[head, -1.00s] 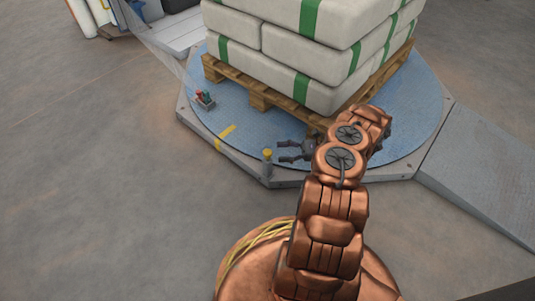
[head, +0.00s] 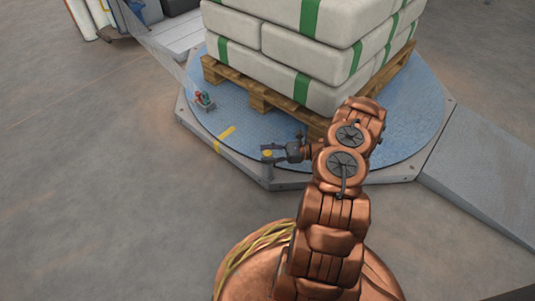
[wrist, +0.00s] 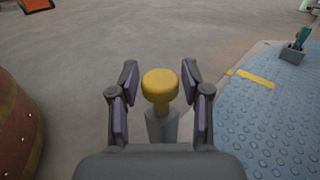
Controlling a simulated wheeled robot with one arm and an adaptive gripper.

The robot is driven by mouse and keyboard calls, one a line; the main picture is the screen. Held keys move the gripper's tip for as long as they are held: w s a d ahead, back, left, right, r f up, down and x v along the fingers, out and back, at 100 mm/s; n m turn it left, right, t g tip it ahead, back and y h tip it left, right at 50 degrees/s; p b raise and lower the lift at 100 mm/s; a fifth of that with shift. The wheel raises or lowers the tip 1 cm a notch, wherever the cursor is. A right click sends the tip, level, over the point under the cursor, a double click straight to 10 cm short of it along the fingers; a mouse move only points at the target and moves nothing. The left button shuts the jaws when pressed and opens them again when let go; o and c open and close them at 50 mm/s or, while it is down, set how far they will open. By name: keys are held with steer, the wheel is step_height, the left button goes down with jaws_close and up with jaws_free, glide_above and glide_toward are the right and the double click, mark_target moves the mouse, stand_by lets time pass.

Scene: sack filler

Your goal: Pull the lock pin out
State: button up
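The lock pin has a yellow knob (wrist: 160,86) on top of a grey post (wrist: 161,126) at the turntable's edge. In the head view the knob (head: 267,153) shows between the fingers of my gripper (head: 268,153). In the wrist view my gripper (wrist: 160,84) is open, with one finger on each side of the knob. A gap shows between each dark pad and the knob. The pin's shaft below the knob is hidden inside the post.
The blue turntable (head: 408,130) carries a pallet (head: 260,98) stacked with white sacks (head: 290,50). A small control box (head: 205,103) with red and green parts stands on the turntable's left. A grey ramp (head: 485,180) lies at right.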

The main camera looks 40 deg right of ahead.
mark_target(268, 153)
jaws_close()
stand_by(0.3)
step_height(268, 153, up, 4)
steer(key=p, duration=0.3)
steer(key=shift+r+p, duration=0.25)
steer(key=shift+p, duration=0.05)
steer(key=shift+o, duration=1.8)
jaws_free()
steer(key=shift+s+d, duration=0.1)
steer(key=v, duration=1.1)
steer(key=shift+s+d, duration=0.15)
steer(key=shift+d, duration=0.2)
